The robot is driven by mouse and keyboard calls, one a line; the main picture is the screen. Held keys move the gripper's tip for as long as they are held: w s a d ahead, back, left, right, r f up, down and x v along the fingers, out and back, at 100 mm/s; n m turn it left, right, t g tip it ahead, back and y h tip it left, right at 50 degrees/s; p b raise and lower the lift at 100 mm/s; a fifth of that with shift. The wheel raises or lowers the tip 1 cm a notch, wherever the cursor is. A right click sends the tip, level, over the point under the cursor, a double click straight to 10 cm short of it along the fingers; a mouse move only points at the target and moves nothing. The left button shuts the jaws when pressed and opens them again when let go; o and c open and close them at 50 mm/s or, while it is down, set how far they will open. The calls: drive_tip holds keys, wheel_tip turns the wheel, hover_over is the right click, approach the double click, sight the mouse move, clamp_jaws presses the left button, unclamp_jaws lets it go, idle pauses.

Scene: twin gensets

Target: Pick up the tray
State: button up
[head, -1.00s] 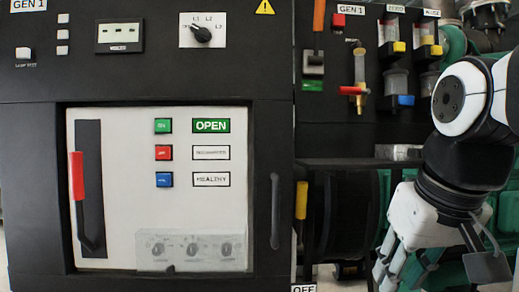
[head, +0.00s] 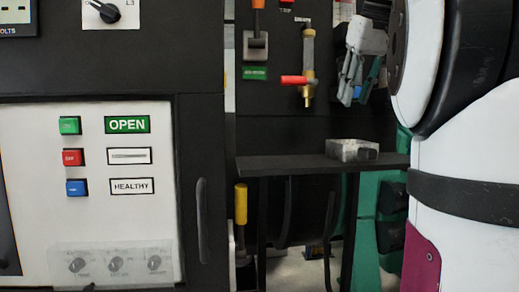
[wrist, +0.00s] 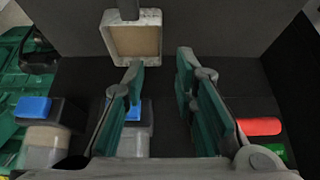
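The tray (head: 350,148) is a small, pale grey box with a darker end. It rests on a dark narrow shelf (head: 285,163) below the valve panel. In the wrist view the tray (wrist: 107,38) shows a whitish rim and a beige inside, at the top, beyond my fingertips. My gripper (head: 357,88) is above the tray in the head view, fingers pointing down. In the wrist view my gripper (wrist: 160,75) has its two green-padded fingers apart with nothing between them. The fingers are apart from the tray.
The dark panel carries a brass valve with a red handle (head: 293,80), also seen in the wrist view (wrist: 258,127). Blue-handled fittings (wrist: 34,108) are on the left there. A yellow handle (head: 240,204) stands below the shelf. A genset cabinet (head: 90,190) fills the left.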

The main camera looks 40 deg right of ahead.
sight(338, 144)
drive_tip(key=b+x, duration=0.1)
drive_tip(key=x, duration=1.2)
drive_tip(key=shift+w+f, duration=0.3)
clamp_jaws()
